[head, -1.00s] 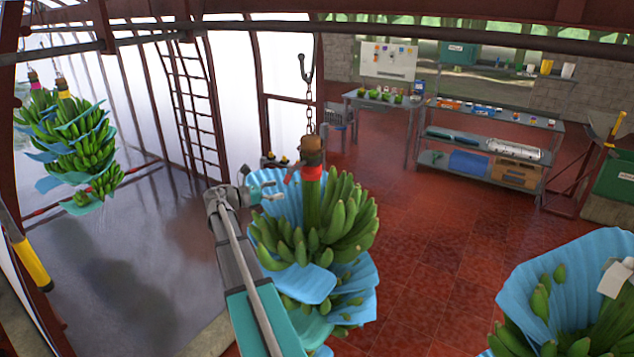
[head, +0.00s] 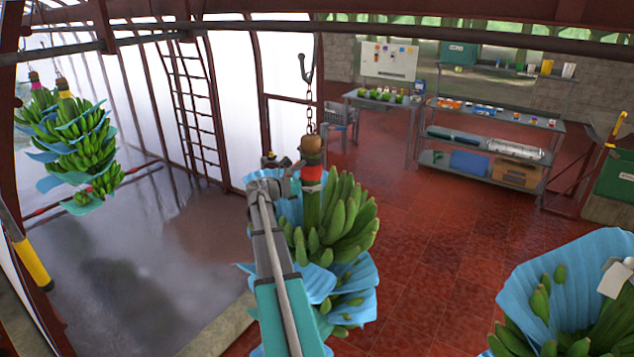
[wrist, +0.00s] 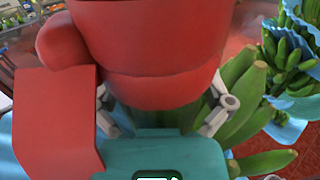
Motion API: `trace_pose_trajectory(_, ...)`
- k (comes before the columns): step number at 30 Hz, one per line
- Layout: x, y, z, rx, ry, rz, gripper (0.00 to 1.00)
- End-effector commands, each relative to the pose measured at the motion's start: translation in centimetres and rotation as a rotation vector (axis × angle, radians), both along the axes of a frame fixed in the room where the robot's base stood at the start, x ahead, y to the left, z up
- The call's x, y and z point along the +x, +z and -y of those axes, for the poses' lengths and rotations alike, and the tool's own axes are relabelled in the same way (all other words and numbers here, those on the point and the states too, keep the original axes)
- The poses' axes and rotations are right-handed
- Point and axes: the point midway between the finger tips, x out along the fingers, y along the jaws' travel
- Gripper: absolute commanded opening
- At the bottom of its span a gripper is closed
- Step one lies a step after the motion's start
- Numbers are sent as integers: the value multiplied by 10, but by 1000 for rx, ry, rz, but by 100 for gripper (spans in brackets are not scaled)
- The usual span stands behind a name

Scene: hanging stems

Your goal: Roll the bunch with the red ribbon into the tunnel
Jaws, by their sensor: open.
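The bunch with the red ribbon (head: 313,172) hangs from a chain, with green bananas (head: 342,220) and blue sheets around it. My gripper (head: 288,170) is at its stem, just left of the ribbon in the head view. In the wrist view the red ribbon (wrist: 150,55) fills the upper middle. The open fingers of my gripper (wrist: 165,113) show on either side of the stem; contact cannot be told. A framed bay with pale walls and a wet grey floor (head: 150,240), seemingly the tunnel, is at the left.
Bunches with pink and yellow ribbons (head: 68,140) hang inside the bay at left. Another blue-wrapped bunch (head: 565,295) is at lower right. A dark overhead rail (head: 400,38) crosses the top. A shelf rack (head: 490,150) stands behind. The red tiled floor between is clear.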

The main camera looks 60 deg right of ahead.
Motion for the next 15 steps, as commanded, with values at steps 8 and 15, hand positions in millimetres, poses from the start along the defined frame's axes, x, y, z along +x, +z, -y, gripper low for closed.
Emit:
trace_pose_trajectory(8, -4, 0, 6, 0, 0, 0, 100)
trace_pose_trajectory(15, -4, 0, 6, 0, -1, 0, 89)
